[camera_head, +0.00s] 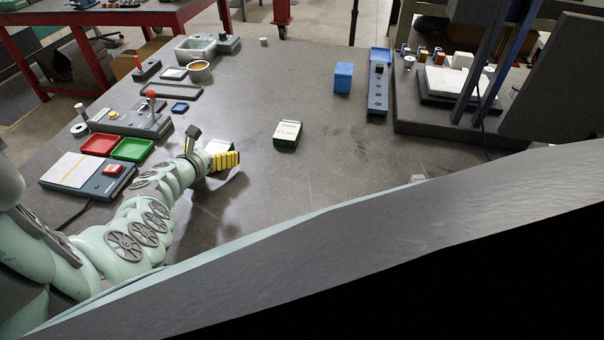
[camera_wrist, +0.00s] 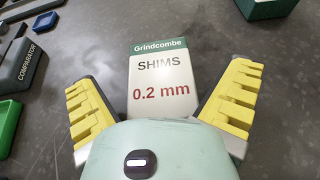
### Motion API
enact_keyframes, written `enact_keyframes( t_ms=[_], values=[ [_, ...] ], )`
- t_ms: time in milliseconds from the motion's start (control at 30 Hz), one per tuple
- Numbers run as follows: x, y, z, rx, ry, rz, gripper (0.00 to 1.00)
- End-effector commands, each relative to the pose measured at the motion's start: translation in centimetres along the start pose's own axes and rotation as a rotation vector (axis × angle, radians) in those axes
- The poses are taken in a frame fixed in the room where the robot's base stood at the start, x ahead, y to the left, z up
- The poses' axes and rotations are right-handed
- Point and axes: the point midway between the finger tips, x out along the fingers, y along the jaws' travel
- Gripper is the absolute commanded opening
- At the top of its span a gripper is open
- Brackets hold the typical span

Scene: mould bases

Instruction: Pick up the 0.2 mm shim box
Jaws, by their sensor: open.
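The 0.2 mm shim box (camera_wrist: 161,75) is white with a green top band, and its label reads "Grindcombe SHIMS 0.2 mm" in the wrist view. In the head view the box (camera_head: 219,146) shows only partly behind my gripper (camera_head: 222,161). In the wrist view my gripper (camera_wrist: 163,95) is open, with one yellow ridged finger on each side of the box. Gaps show between the fingers and the box. The box's near end is hidden by my gripper's body.
Another green and white box (camera_head: 288,134) stands to the right, with free table around it. A red tray (camera_head: 99,144), a green tray (camera_head: 132,150) and a comparator (camera_wrist: 27,62) lie to the left. A blue block (camera_head: 343,77) stands further back.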

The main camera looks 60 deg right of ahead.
Motion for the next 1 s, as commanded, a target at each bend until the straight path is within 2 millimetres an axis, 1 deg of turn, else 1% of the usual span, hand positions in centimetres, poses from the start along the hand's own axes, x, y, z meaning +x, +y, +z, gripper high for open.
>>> enact_keyframes(
  t_ms=[233, 900, 1000],
  values=[
    [0.09, -0.1, 0.04, 0.001, 0.0, -0.001, 1.0],
    [0.02, 0.01, -0.11, 0.001, 0.003, 0.002, 0.31],
    [0.02, 0.02, -0.11, 0.0, 0.003, 0.002, 0.22]
  ],
)
